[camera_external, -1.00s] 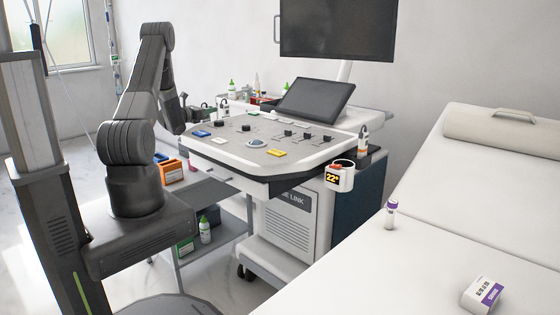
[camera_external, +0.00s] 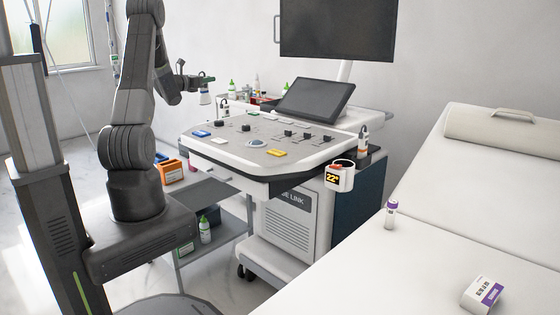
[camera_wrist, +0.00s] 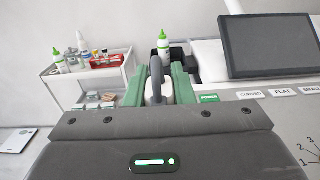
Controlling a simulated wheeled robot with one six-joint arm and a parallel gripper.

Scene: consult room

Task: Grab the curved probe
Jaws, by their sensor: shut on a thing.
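My gripper (camera_external: 204,79) is raised above the left rear side of the ultrasound console (camera_external: 205,143). In the wrist view its green fingers (camera_wrist: 158,88) are shut on a white and grey probe (camera_wrist: 157,92). In the external view the white end of this probe (camera_external: 205,98) hangs below the fingers, clear of the console top. Its tip shape is too small to tell. The wrist view shows a CURVED label (camera_wrist: 250,95) on the console, right of the fingers. The lower part of the probe is hidden behind my wrist in that view.
A cart with bottles (camera_wrist: 90,70) stands beyond the fingers to the left. The console screen (camera_external: 315,100) is right of the gripper. The exam bed (camera_external: 440,215) is further right.

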